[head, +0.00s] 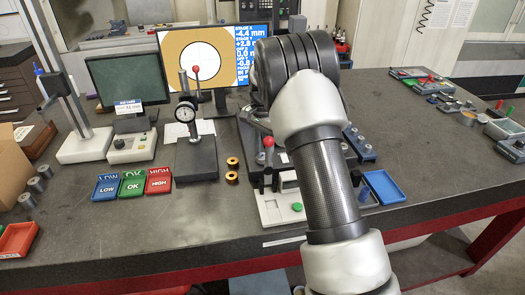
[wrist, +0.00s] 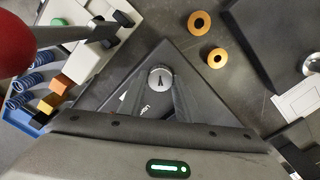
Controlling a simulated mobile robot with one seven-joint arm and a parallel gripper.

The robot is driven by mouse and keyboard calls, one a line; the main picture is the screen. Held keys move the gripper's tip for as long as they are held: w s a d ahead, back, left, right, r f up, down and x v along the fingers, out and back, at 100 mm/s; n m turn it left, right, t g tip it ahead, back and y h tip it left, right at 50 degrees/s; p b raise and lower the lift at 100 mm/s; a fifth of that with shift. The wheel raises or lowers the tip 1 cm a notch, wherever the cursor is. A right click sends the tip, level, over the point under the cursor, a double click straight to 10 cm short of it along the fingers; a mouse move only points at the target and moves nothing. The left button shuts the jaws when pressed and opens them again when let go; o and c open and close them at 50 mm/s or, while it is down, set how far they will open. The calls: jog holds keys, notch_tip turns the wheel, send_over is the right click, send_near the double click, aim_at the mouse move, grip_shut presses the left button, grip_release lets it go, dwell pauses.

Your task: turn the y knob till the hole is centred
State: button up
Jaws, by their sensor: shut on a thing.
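In the wrist view a small round silver knob (wrist: 160,78) with a dark pointer mark sits between the fingertips of my gripper (wrist: 160,88). The gripper is shut on it. I cannot read a label that confirms it as the y knob. In the head view my arm hides the gripper and the knob. The monitor (head: 246,70) shows a large white circle, the hole, with crosshair lines on a tan field. A stand post and red ball partly cover it.
A dial gauge stand (head: 196,150) stands left of my arm. A red-balled lever (head: 268,143) rises close to my arm.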

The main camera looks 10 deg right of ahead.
aim_at(263, 156)
jog(key=shift+r+m, duration=0.1)
jog(key=shift+m, duration=1)
jog(key=o, duration=1.1)
jog(key=shift+c, duration=0.2)
notch_tip(263, 156, up, 17)
jog(key=shift+r+p, duration=0.15)
jog(key=shift+p, duration=0.15)
